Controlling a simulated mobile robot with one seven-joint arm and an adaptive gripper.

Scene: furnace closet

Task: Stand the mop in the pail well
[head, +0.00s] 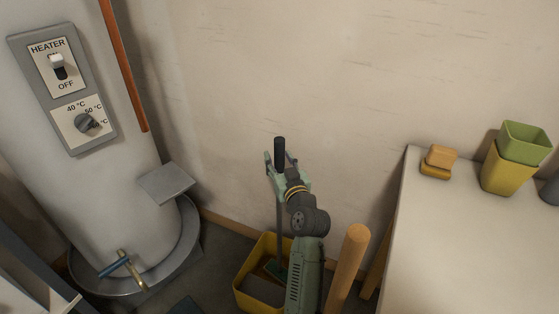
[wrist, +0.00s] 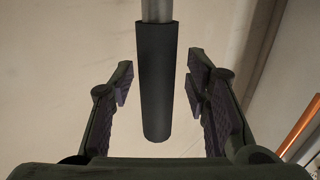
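The mop (head: 279,225) stands nearly upright, with a black grip at the top of its thin grey handle. Its lower end is inside the yellow pail (head: 243,282) on the floor; my arm hides part of the pail. My gripper (head: 280,160) is at the mop's black grip. In the wrist view, the black grip (wrist: 156,85) hangs between the two open fingers of my gripper (wrist: 158,90), with a visible gap on each side.
A water heater (head: 110,190) with a switch and dial panel stands at left, with a tap (head: 124,264) low on it. A white table (head: 470,240) at right holds sponges (head: 438,161) and stacked green and yellow tubs (head: 510,165). A wooden post (head: 348,268) rises beside my arm.

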